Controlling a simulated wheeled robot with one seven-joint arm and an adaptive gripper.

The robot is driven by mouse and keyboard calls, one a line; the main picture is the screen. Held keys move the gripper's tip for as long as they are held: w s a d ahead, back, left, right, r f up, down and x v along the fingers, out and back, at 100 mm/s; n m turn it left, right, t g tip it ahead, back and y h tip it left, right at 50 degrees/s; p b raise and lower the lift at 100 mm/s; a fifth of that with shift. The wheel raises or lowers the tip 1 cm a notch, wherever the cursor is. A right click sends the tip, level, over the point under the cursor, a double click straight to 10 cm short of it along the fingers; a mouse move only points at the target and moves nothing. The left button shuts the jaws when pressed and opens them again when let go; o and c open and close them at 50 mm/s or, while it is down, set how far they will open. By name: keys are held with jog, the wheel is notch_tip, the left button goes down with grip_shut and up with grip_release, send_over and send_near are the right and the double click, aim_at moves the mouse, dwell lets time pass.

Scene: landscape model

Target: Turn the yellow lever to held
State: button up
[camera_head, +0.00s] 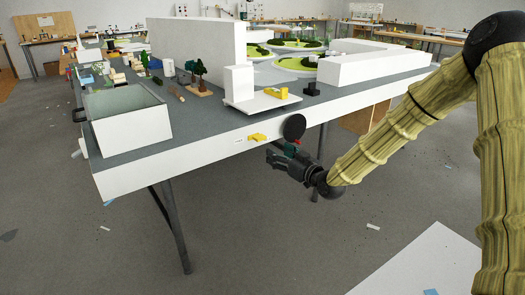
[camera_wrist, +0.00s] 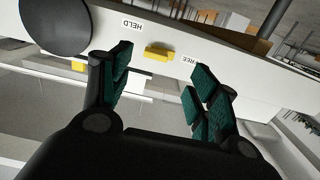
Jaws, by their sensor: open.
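The yellow lever (camera_head: 257,137) sticks out from the white front face of the table. In the wrist view the yellow lever (camera_wrist: 158,54) lies between an upside-down HELD label (camera_wrist: 132,25) at left and an upside-down FREE label (camera_wrist: 188,60) at right. I cannot tell which setting it stands at. My gripper (camera_head: 274,155) is in front of the table, a little below and right of the lever in the head view. In the wrist view my gripper (camera_wrist: 161,75) is open and empty, its two green-padded fingers on either side of the lever, apart from it.
A black disc (camera_head: 294,127) stands on the table front right of the lever; it shows at upper left in the wrist view (camera_wrist: 55,22). Above sit a white stand with a yellow block (camera_head: 283,92) and a grey-lined box (camera_head: 128,117). The floor in front is mostly clear.

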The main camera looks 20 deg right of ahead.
aim_at(262, 140)
jog(key=x, duration=0.3)
jog(key=b+x, duration=0.1)
jog(key=x, duration=0.3)
jog(key=r+b+x, duration=0.1)
jog(key=x, duration=0.3)
jog(key=shift+w+d, duration=0.1)
jog(key=shift+d, duration=0.15)
jog(key=shift+r, duration=0.1)
jog(key=c, duration=1)
